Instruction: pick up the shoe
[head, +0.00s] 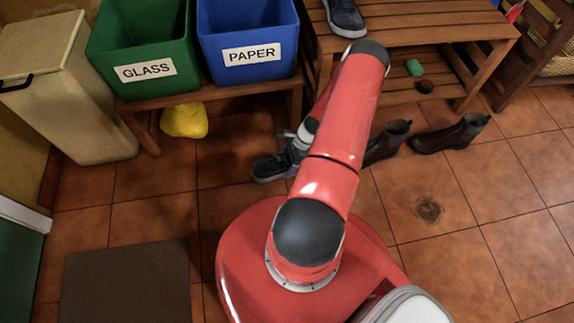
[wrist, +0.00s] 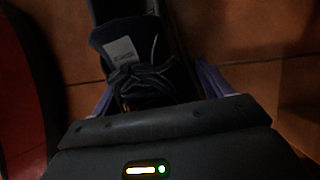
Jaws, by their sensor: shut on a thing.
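A dark blue lace-up shoe (head: 269,167) is at or near the tiled floor, in front of the wooden bench. In the wrist view the shoe (wrist: 133,62) shows its laces and a pale tongue label. My gripper (wrist: 158,88) is shut on this shoe, with a finger on each side of it. In the head view my arm hides part of the shoe and most of the gripper. I cannot tell whether the sole touches the floor. A similar dark shoe (head: 345,18) sits on top of the bench.
Brown ankle boots (head: 452,134) stand right of my arm. The slatted wooden bench (head: 440,30) holds a green item (head: 414,67) on its lower shelf. Green GLASS (head: 145,72) and blue PAPER (head: 250,55) bins stand left, above a yellow object (head: 184,120).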

